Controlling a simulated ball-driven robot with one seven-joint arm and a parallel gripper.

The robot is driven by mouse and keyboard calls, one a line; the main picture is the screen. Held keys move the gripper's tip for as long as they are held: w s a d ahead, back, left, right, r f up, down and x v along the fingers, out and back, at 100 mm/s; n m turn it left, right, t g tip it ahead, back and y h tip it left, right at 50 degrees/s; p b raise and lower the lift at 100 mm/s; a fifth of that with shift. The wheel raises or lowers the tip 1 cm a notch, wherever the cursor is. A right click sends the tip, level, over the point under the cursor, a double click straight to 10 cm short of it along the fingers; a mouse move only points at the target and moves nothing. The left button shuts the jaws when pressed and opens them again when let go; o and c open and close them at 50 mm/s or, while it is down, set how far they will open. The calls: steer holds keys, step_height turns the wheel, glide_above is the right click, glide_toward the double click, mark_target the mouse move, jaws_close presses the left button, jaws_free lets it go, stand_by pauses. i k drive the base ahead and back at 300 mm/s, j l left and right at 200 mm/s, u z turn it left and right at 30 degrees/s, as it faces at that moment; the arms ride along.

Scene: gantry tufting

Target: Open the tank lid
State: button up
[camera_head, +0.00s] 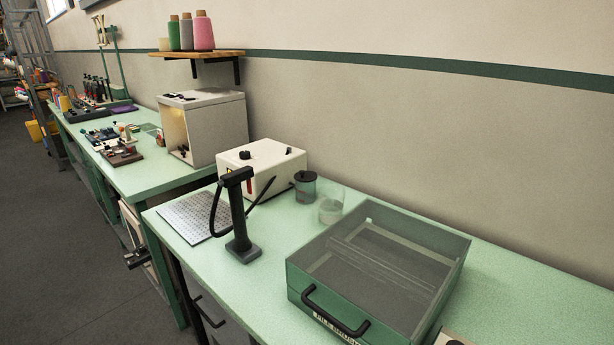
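The tank is a green box (318,309) at the lower right of the head camera view, standing on the pale green bench. A see-through grey lid (385,255) covers its top and looks closed and flat. A black bar handle (335,313) is on the near side of the tank, above a white label that I can only partly read. Through the lid I see long pale bars or rails inside, not clearly. My gripper does not show in this view.
A dark post stand (240,222) with a black cable rises left of the tank. Behind are a white box (262,170), a dark lidded jar (305,187) and a clear beaker (331,206). A perforated white sheet (195,217) lies left. Bare bench (510,270) is right of the tank.

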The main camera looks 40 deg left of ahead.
mark_target(302, 175)
steer(key=u, duration=0.55)
steer(key=i+j+u, duration=0.25)
steer(key=j+u, duration=0.25)
steer(key=i+j+u, duration=0.3)
steer(key=u, duration=0.15)
steer(key=j, duration=0.1)
